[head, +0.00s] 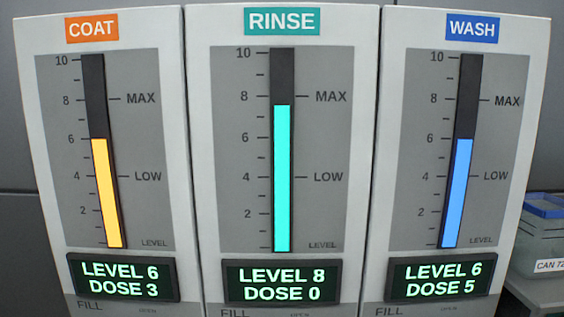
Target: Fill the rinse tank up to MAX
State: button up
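The rinse panel (350,160) stands in the middle of the head view under a teal RINSE label (285,21). Its teal level bar (282,180) reaches a little under the 8 and MAX mark. Its display (281,284) reads LEVEL 8, DOSE 0. The coat panel (40,150) is on the left, with its yellow bar at 6 and a display (122,279) reading LEVEL 6, DOSE 3. The wash panel (520,130) is on the right, with its blue bar at 6 and a display (440,279) reading LEVEL 6, DOSE 5. My gripper is out of view.
Below the displays, FILL lettering shows at the lower picture edge; the controls under it are cut off. At the right edge a grey bin (538,243) with a blue top and a partly cut-off CAN label stands on a surface.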

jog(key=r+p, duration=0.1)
jog(key=p, duration=0.7)
jog(key=shift+p, duration=0.4)
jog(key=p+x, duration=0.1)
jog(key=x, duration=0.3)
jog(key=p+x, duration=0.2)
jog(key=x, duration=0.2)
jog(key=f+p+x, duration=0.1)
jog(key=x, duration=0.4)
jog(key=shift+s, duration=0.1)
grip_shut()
